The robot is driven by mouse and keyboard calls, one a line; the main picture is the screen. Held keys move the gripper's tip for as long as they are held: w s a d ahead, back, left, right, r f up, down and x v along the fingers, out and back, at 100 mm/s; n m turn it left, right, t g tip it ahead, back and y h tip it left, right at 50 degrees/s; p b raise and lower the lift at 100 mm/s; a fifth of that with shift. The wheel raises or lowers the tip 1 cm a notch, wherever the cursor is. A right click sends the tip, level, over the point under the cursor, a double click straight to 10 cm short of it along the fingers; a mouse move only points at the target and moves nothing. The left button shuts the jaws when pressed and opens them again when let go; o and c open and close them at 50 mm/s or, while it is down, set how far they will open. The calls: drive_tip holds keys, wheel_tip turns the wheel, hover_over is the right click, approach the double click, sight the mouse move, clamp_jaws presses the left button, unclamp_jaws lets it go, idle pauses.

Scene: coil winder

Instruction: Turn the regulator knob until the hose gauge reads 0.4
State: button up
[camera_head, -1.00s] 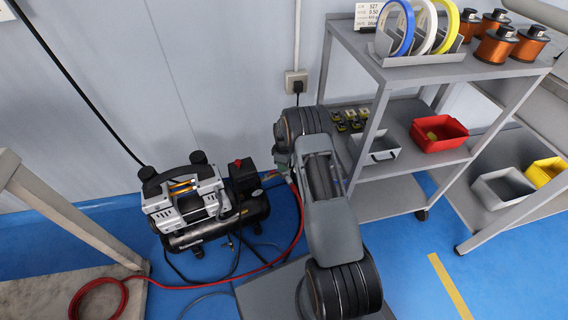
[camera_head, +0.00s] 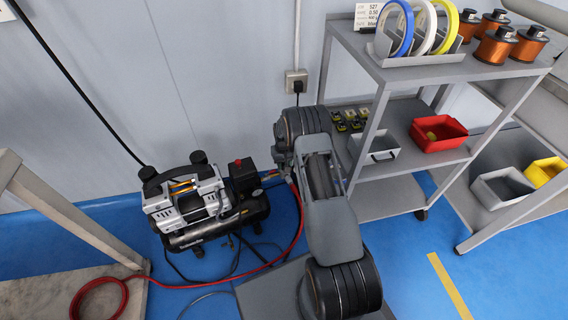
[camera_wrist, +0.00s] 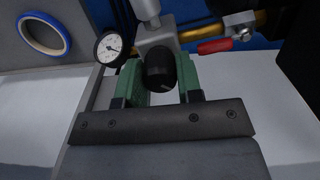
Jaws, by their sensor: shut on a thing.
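In the wrist view, my gripper (camera_wrist: 160,85) has its two green fingers on either side of the black regulator knob (camera_wrist: 160,70) and is shut on it. The knob sits under a grey metal regulator body (camera_wrist: 154,33). The round white hose gauge (camera_wrist: 109,47) is just left of the knob; its dark needle shows, but the figures are too small to read. In the head view, my arm hides the gripper, knob and gauge. The compressor (camera_head: 200,205) stands on the blue floor, left of my arm.
In the head view, a red hose (camera_head: 293,235) runs along the floor. A grey shelf cart (camera_head: 440,70) stands close on the right.

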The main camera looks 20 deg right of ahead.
drive_tip(key=m, duration=0.5)
drive_tip(key=shift+m, duration=0.6)
drive_tip(key=o, duration=0.9)
drive_tip(key=shift+o, duration=0.2)
drive_tip(key=shift+r, duration=0.1)
wheel_tip(320, 180, up, 14)
drive_tip(key=p, duration=0.4)
drive_tip(key=shift+f+p, duration=0.2)
drive_tip(key=shift+p, duration=0.1)
